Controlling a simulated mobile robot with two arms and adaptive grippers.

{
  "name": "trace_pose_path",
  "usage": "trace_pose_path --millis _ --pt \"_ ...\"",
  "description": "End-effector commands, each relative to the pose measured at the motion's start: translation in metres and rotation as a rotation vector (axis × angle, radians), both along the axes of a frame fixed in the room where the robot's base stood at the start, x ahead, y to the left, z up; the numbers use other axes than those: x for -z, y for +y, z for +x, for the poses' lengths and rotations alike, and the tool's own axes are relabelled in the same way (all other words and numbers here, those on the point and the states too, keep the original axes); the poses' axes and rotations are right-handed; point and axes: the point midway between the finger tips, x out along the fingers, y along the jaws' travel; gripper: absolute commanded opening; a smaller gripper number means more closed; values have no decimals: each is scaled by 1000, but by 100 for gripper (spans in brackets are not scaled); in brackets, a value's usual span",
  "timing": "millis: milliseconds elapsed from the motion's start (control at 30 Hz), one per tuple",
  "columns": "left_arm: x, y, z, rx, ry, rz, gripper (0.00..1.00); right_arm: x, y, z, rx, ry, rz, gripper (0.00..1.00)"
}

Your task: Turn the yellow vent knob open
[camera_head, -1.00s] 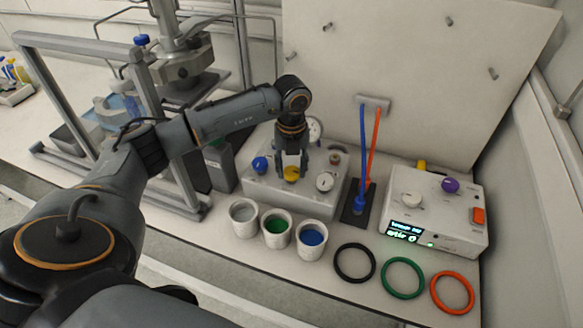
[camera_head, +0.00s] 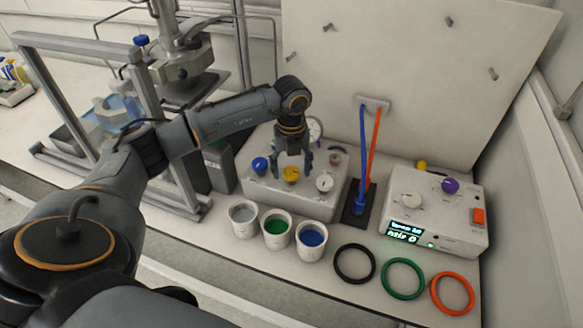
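The yellow vent knob (camera_head: 291,174) sits on top of the white valve box (camera_head: 262,194), between a blue knob (camera_head: 260,164) on the left and a small round dial (camera_head: 325,182) on the right. My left gripper (camera_head: 292,172) comes down from above over the yellow knob. Its fingers are spread wide, one on each side of the knob and apart from it. The knob's face shows between the fingers; its exact turn angle is too small to read. My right gripper is not in view.
Cups with grey (camera_head: 244,214), green (camera_head: 277,227) and blue (camera_head: 311,238) contents stand before the box. Black, green and orange rings lie at front right. Blue and red tubes (camera_head: 364,150) rise right of the box. A white controller (camera_head: 433,215) with a lit display stands further right.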

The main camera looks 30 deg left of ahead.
Motion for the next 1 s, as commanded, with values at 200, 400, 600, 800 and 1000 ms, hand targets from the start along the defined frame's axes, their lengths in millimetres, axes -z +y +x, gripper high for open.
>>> trace_pose_path --millis 200,400,600,800,1000 --pt "-5 0 1 0 -3 0 64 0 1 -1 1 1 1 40" --pt "-37 0 1 0 -6 0 64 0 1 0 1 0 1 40" --pt "-81 0 2 0 -6 0 64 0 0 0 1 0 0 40" --pt "-110 0 1 0 -3 0 64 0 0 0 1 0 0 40" --pt "-120 0 0 1 1 -1 64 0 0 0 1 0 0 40"
